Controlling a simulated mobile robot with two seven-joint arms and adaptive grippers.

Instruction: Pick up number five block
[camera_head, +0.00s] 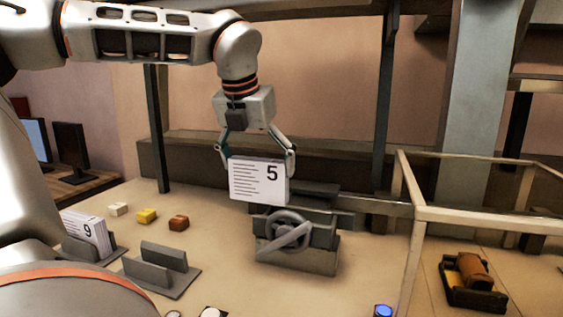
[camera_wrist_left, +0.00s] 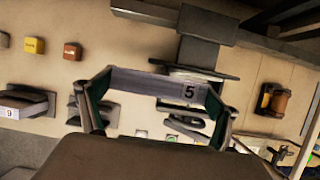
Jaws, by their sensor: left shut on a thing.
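The number five block (camera_head: 258,183) is a white slab with printed lines and a "5" in its upper right corner. My left gripper (camera_head: 255,155) is shut on it, one finger at each side edge, and holds it upright in front of and above the grey vise-like device. In the left wrist view the block (camera_wrist_left: 160,85) spans between the fingers of the left gripper (camera_wrist_left: 155,105). The number nine block (camera_head: 86,230) stands in a grey holder at the left. My right gripper is not in view.
The grey device with a handwheel (camera_head: 290,238) stands below the held block. An empty grey slotted holder (camera_head: 160,268) is left of it. White, yellow (camera_head: 146,216) and brown (camera_head: 179,223) small blocks lie behind. A wooden frame (camera_head: 415,195) bounds the right, with a brown roller (camera_head: 472,272) inside.

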